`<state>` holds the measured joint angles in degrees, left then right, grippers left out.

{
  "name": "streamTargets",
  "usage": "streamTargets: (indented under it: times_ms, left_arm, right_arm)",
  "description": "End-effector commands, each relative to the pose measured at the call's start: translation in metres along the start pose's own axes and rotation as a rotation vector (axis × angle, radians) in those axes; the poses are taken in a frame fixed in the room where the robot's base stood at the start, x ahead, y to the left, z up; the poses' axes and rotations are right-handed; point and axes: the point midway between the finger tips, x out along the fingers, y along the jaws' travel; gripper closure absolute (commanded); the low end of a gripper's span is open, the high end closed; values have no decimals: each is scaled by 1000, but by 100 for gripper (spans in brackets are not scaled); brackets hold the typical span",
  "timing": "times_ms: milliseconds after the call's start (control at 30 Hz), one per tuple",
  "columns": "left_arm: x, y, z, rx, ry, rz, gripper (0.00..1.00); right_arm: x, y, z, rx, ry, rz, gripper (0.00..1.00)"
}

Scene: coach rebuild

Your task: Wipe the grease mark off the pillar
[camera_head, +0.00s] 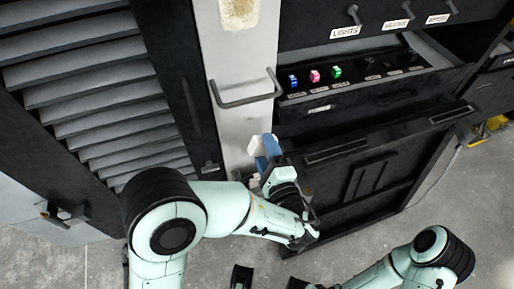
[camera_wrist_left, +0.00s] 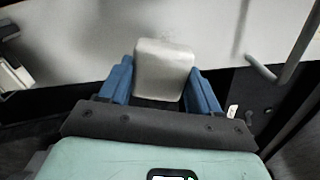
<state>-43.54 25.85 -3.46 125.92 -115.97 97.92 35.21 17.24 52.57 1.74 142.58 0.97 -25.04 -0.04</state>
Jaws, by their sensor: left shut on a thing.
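The pillar (camera_head: 233,62) is a pale upright panel between the dark louvred unit and the drawers. The grease mark (camera_head: 238,12) is a yellowish-brown patch high on the pillar, at the top edge of the head view. My left gripper (camera_head: 268,150) is in front of the pillar's lower part, well below the mark. Its blue fingers are shut on a pale block-like pad (camera_wrist_left: 163,70), which shows between them in the left wrist view. I cannot tell whether the pad touches the pillar.
A grey bar handle (camera_head: 248,101) sticks out from the pillar between the gripper and the mark. An open drawer (camera_head: 390,78) with coloured blocks juts out at right, above a dark cabinet door (camera_head: 375,172). The louvred panel (camera_head: 95,85) stands at left.

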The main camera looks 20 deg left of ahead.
Motion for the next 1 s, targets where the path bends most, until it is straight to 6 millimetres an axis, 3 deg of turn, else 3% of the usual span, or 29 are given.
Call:
streamTargets:
  times_ms: [500,1000]
  left_arm:
    - [49,-1,1,1,-4,0,62]
    - [57,0,1,0,-2,0,62]
  right_arm:
    - [-12,-2,7,1,-18,3,57]
    - [-13,-2,8,1,-22,4,57]
